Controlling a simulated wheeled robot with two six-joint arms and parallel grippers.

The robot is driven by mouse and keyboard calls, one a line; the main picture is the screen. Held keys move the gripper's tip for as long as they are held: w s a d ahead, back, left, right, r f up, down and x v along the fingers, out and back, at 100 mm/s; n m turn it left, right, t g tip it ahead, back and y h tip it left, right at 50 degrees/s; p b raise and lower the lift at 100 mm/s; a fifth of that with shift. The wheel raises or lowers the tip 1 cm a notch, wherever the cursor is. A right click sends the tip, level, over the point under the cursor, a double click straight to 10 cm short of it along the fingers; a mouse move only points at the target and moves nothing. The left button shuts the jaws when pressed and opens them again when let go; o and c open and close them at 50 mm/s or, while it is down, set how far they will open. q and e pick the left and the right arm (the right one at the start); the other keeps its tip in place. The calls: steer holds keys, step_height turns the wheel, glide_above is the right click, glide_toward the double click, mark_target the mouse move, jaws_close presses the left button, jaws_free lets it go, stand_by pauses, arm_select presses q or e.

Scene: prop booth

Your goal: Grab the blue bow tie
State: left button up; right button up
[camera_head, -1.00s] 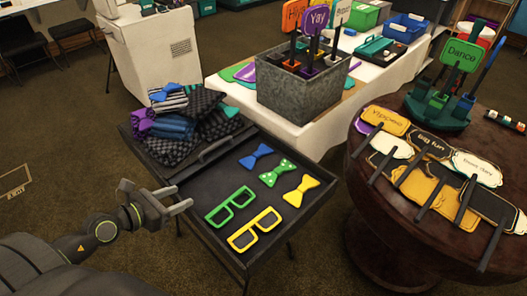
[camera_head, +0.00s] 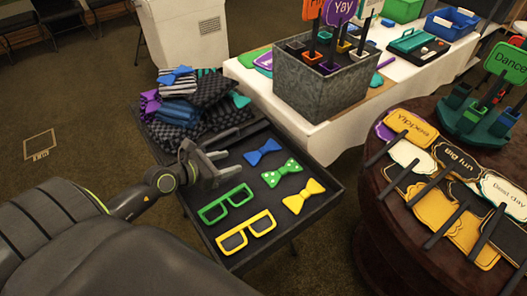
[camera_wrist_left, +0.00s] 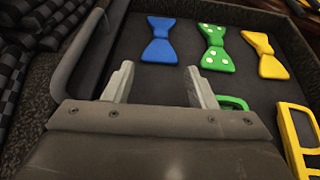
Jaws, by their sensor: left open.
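The blue bow tie (camera_head: 263,151) lies flat in the black tray (camera_head: 246,262), near its far edge. It also shows in the left wrist view (camera_wrist_left: 160,40), ahead of the fingers and between their lines. My left gripper (camera_head: 221,163) is open and empty, a short way left of the bow tie and apart from it; its two fingers show in the left wrist view (camera_wrist_left: 157,85). Another blue bow tie (camera_head: 176,75) sits on top of the folded cloth pile. My right gripper is not in view.
A green dotted bow tie (camera_head: 282,172) and a yellow bow tie (camera_head: 304,195) lie beside it. Green glasses (camera_head: 226,204) and yellow glasses (camera_head: 246,232) lie nearer. The tray's handle (camera_wrist_left: 76,50) rises left of the fingers. A metal bin (camera_head: 310,95) stands beyond.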

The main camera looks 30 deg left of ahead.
mark_target(260, 153)
arm_select(q)
steer(key=x, duration=0.4)
steer(key=shift+w+d+f, duration=0.1)
steer(key=shift+w, duration=0.15)
steer(key=shift+w+d+f, duration=0.2)
steer(key=shift+w, duration=0.25)
steer(key=shift+w+d, duration=0.1)
steer(key=shift+w, duration=0.15)
steer(key=x, duration=0.3)
steer(key=shift+w+d+r, duration=0.15)
steer(key=shift+w, duration=0.15)
steer(key=shift+w+d+f, duration=0.15)
steer(key=shift+w+f, duration=0.1)
steer(key=shift+w, duration=0.25)
steer(key=shift+s, duration=0.1)
steer(key=c, duration=1)
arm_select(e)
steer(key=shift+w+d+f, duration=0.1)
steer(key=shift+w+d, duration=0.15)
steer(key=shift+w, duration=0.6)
